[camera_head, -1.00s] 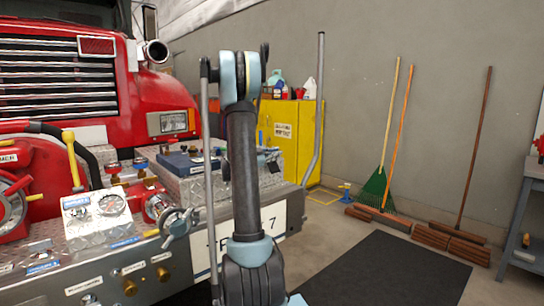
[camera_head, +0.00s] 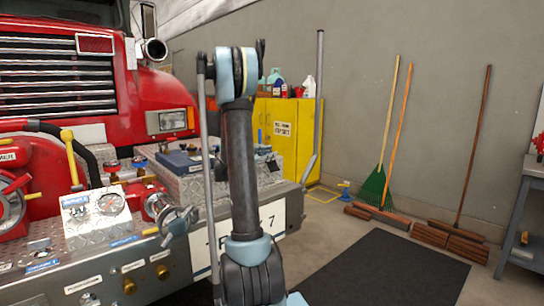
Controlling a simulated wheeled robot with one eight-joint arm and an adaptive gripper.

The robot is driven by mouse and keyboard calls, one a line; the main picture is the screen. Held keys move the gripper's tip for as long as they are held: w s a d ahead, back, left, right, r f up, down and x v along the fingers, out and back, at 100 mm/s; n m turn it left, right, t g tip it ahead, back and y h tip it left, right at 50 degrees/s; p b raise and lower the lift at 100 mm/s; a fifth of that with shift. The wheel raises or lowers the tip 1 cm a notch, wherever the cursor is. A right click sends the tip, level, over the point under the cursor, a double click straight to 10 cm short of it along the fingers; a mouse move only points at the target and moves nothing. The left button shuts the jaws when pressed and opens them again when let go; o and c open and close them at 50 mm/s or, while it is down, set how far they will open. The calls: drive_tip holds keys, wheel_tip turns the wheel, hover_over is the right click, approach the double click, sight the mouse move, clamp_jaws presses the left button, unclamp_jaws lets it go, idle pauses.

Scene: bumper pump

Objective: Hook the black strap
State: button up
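My arm (camera_head: 238,150) rises through the middle of the head view and hides part of the truck's bumper behind it. I cannot clearly pick out the black strap. A small dark item (camera_head: 270,160) shows just right of my arm on the bumper's diamond plate (camera_head: 190,184), too small to identify. A dark blue box (camera_head: 182,164) sits on that plate left of my arm.
The red truck (camera_head: 150,90) fills the left, with a gauge panel (camera_head: 97,215) and valves on its bumper. A yellow cabinet (camera_head: 290,130) stands behind. The black floor mat (camera_head: 385,270) is clear.

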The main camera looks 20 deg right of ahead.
drive_tip(key=v, duration=0.8)
drive_tip(key=shift+a, duration=0.3)
drive_tip(key=shift+s, duration=0.1)
